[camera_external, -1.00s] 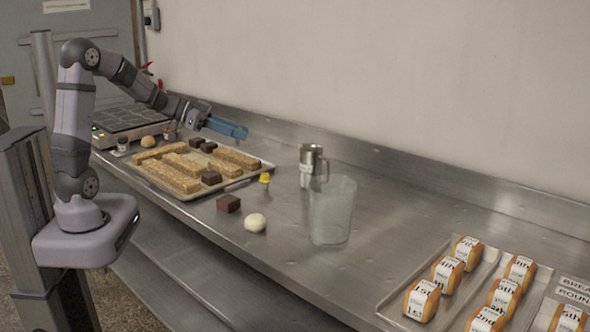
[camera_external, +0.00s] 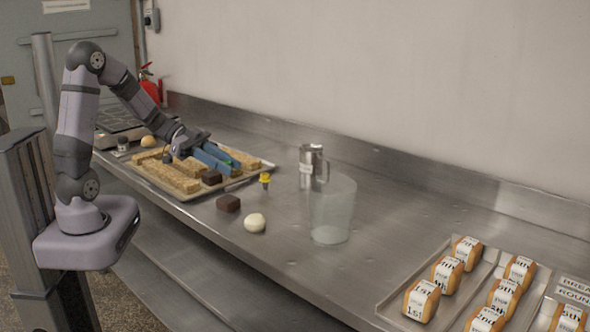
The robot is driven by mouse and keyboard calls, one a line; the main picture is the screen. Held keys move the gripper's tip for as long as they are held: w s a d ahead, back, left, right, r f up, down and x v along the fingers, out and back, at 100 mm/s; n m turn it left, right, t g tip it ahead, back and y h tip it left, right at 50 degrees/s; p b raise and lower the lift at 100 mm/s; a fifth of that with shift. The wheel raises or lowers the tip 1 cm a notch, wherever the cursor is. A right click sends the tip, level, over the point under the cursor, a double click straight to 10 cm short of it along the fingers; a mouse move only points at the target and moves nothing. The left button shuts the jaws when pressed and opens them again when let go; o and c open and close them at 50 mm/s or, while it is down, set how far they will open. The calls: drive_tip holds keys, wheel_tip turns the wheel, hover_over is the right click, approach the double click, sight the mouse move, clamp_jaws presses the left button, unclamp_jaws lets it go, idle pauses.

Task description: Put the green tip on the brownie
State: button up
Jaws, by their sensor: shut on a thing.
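My gripper (camera_external: 233,168) has blue fingers and is low over the right part of the baking tray. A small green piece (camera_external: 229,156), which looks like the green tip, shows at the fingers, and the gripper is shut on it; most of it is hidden. One dark brownie (camera_external: 211,178) sits on the tray's near edge, just in front of the fingers. Another brownie (camera_external: 228,203) lies on the steel counter in front of the tray. Other brownies farther back on the tray are hidden behind the gripper.
The tray (camera_external: 190,197) also holds several oat bars (camera_external: 178,180). Labelled loaves (camera_external: 421,299) are far right; the counter between is clear.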

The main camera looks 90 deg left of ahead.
sight(225, 178)
drive_tip(key=shift+f+b, duration=0.4)
drive_tip(key=shift+f, duration=2.5)
drive_tip(key=shift+f, duration=0.15)
drive_tip(key=o, duration=1)
drive_tip(key=shift+r, duration=0.2)
drive_tip(key=shift+s+a+r, duration=0.15)
drive_tip(key=shift+s, duration=0.1)
drive_tip(key=v, duration=1.1)
drive_tip(key=shift+s, duration=0.15)
drive_tip(key=shift+a, duration=0.1)
